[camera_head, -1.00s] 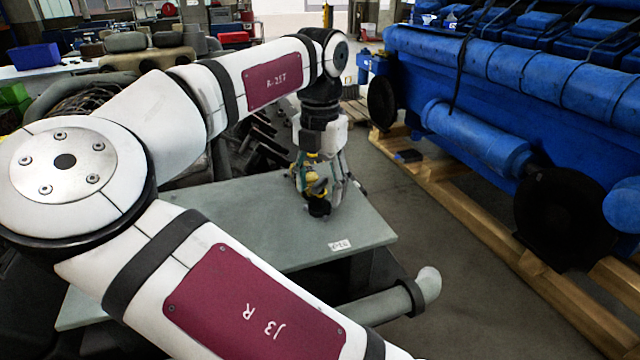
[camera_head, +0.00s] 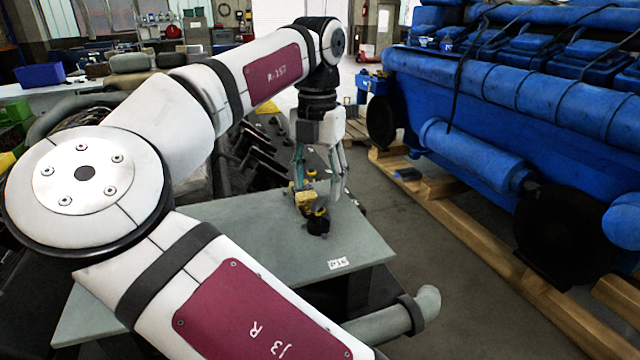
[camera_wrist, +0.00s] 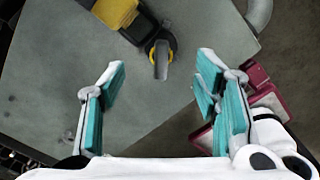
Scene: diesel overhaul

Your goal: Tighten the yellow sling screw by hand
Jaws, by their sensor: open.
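The yellow sling screw (camera_head: 319,213) appears as a yellow ring on a dark base on the grey-green table. In the wrist view, the likely screw (camera_wrist: 171,41) is a yellow ring around a grey upright piece, at top centre beyond the fingertips. A yellow block (camera_head: 304,200) with a black part is beside it and shows at the top of the wrist view (camera_wrist: 115,11). My gripper (camera_head: 319,190) is above them. In the wrist view my gripper (camera_wrist: 163,90) is open, its teal-padded fingers wide apart with nothing between them. Whether the screw is tight cannot be seen.
The grey-green table (camera_head: 262,235) has bare surface around the parts and a white label (camera_head: 338,263) near its front edge. A large blue engine (camera_head: 500,120) stands at right on wooden beams (camera_head: 500,250).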

